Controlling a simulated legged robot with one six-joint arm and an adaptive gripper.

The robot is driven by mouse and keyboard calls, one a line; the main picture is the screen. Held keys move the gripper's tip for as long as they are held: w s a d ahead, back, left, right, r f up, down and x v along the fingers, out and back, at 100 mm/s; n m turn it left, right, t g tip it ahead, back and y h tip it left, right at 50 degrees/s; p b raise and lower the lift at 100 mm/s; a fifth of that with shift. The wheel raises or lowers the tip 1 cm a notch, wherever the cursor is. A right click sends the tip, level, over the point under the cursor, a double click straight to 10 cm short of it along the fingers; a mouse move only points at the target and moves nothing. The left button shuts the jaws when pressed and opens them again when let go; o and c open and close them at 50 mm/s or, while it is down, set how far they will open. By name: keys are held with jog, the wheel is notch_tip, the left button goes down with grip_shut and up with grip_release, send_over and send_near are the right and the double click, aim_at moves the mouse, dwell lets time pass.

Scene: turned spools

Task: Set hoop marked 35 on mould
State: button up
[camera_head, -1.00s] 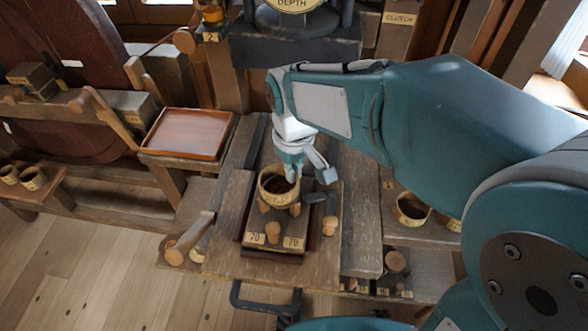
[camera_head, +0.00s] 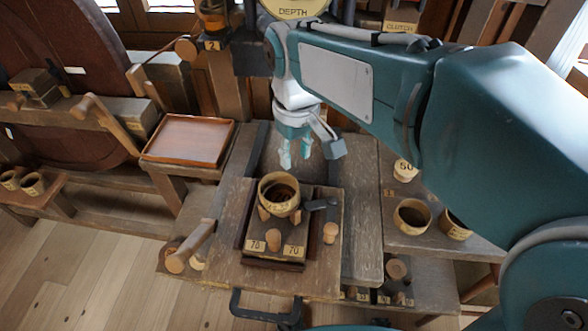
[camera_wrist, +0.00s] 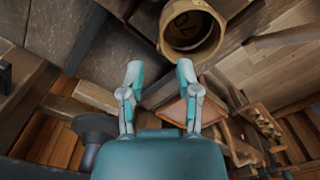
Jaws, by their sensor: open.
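A tan wooden hoop (camera_head: 278,209) sits over the pegs of the mould, a dark wooden block (camera_head: 262,247) with two labels reading 70. The hoop's own mark is too small to read.
A dark lever (camera_head: 322,203) reaches the hoop's right side. More hoops (camera_head: 412,226) and a piece marked 50 (camera_head: 404,172) stand on the right shelf. An empty brown tray (camera_head: 188,140) is at left. A machine with a DEPTH dial (camera_head: 296,8) stands behind.

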notch_tip(320, 180, up, 4)
jog(key=shift+r, duration=0.25)
jog(key=s+d+f+m+t, duration=0.2)
jog(key=s+d+m, duration=0.2)
jog(key=d, duration=0.5)
jog(key=s+d+f+m+t, duration=0.3)
jog(key=s+d, duration=0.3)
jog(key=d, duration=0.2)
jog(key=shift+s+d+m+t, duration=0.3)
jog(key=shift+d+m, duration=0.05)
jog(key=shift+m, duration=0.25)
jog(key=shift+d, duration=0.15)
dwell(0.3)
